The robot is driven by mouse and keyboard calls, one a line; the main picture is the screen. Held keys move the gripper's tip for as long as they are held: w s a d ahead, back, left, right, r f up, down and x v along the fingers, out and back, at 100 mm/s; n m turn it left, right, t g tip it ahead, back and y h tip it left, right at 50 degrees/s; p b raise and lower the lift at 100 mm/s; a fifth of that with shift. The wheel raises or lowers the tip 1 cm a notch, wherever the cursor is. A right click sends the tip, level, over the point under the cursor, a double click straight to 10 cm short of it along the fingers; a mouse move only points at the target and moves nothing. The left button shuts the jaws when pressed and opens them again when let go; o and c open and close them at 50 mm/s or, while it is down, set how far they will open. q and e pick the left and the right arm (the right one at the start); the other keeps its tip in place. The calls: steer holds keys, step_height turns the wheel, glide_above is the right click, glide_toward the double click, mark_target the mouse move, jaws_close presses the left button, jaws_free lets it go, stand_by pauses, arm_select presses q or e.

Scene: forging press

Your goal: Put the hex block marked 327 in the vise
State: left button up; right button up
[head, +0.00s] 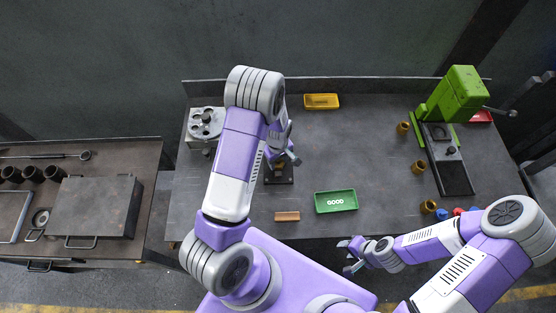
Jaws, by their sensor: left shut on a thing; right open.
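My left gripper (287,158) reaches down over a small dark fixture (279,178), which looks like the vise, in the middle of the table. It is shut on a small brass-coloured piece (280,164), mostly hidden by the gripper and arm. I cannot tell whether the piece sits between the vise jaws or just above them. No number 327 can be read on it. Several similar brass pieces stand at the right, one of them (403,127) beside the green press. My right gripper (352,256) is open and empty, in front of the table's front edge.
A green press (459,94) stands at the back right. A green tray marked GOOD (336,201), a yellow tray (321,101), a red tray (481,117) and a brown block (287,216) lie on the table. A grey holed fixture (206,122) stands at the left. The table centre-right is clear.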

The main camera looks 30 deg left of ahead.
arm_select(q)
steer(key=shift+f, duration=0.1)
steer(key=o, duration=1.4)
steer(key=shift+c, duration=0.2)
steer(key=shift+r+p, duration=2.8)
steer(key=shift+r, duration=1.3)
steer(key=shift+f, duration=0.1)
